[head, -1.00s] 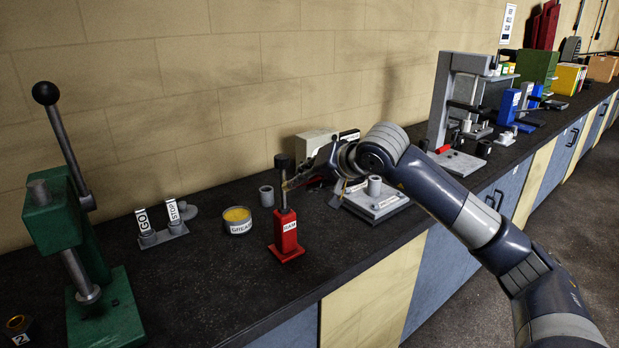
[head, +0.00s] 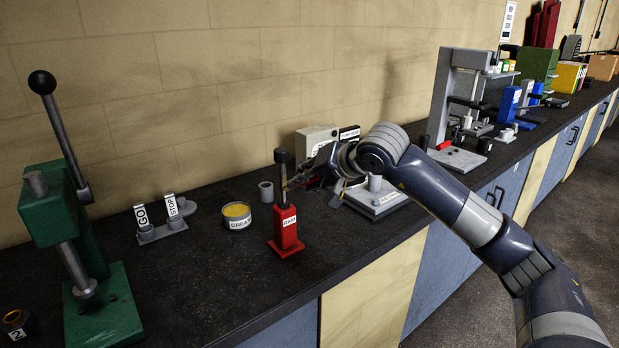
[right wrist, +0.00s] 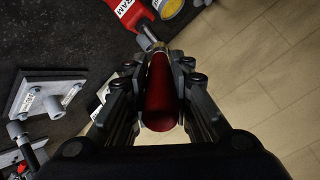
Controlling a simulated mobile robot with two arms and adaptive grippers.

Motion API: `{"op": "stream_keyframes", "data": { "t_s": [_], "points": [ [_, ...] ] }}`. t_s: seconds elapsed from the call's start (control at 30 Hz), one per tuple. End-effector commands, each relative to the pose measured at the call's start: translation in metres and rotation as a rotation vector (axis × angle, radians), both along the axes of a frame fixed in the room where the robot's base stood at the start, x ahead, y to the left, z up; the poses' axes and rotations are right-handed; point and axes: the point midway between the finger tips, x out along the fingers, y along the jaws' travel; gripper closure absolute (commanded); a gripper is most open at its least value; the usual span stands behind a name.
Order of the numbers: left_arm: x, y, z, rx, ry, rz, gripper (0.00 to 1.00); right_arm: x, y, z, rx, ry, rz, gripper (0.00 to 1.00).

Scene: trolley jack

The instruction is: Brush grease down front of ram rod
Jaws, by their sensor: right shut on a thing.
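The red ram block (head: 287,230), labelled RAM, stands upright on the bench. Its grey ram rod (head: 283,178) rises from it to a dark top. My right gripper (head: 316,176) is just right of the rod, shut on a red handle (right wrist: 160,95), seen between the fingers in the right wrist view. The handle's narrow far end points at the rod; whether it touches the rod I cannot tell. The open grease tin (head: 237,216), with yellow grease, stands left of the ram and shows partly in the right wrist view (right wrist: 172,7). My left gripper is not in view.
A grey cup (head: 266,192) stands behind the ram. A GO/STOP pedal unit (head: 160,220) and a green press (head: 100,305) are to the left. A grey plate (head: 376,200) lies under my right arm. The bench front before the tin is clear.

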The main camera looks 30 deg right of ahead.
Motion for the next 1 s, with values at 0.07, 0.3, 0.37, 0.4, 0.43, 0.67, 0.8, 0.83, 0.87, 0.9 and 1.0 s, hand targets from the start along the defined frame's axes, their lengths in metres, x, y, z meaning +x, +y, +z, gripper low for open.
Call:
{"op": "stream_keyframes", "data": {
  "t_s": [0.07, 0.3, 0.37, 0.4, 0.43, 0.67, 0.8, 0.83, 0.87, 0.9, 1.0],
  "points": [
    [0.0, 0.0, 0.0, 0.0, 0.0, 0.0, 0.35, 0.0, 0.0, 0.001, 0.0, -0.001, 0.0, 1.0],
    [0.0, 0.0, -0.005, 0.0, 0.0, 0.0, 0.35, 0.0, 0.0, -0.004, 0.0, -0.001, 0.001, 1.0],
    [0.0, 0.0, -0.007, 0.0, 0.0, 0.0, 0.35, 0.0, 0.0, -0.007, 0.0, -0.001, 0.001, 1.0],
    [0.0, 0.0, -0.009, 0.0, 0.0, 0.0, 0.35, 0.0, 0.0, -0.009, 0.0, 0.0, 0.0, 1.0],
    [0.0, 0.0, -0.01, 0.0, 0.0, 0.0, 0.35, 0.0, 0.0, -0.01, -0.001, 0.0, 0.001, 1.0],
    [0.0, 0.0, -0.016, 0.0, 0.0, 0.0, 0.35, 0.0, 0.0, -0.017, 0.0, -0.001, 0.0, 1.0],
    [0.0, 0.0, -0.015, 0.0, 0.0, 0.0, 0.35, 0.0, 0.0, -0.016, 0.0, -0.001, 0.0, 1.0],
    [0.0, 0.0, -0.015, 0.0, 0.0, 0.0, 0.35, 0.0, 0.0, -0.016, 0.0, -0.001, 0.0, 1.0],
    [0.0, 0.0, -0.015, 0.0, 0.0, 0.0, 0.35, 0.0, 0.0, -0.016, 0.0, -0.001, 0.0, 1.0],
    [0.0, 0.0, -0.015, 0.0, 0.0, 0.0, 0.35, 0.0, 0.0, -0.016, 0.0, -0.001, 0.0, 1.0],
    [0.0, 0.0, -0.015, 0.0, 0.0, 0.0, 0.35, 0.0, 0.0, -0.016, 0.0, -0.001, 0.0, 1.0]
  ]
}}
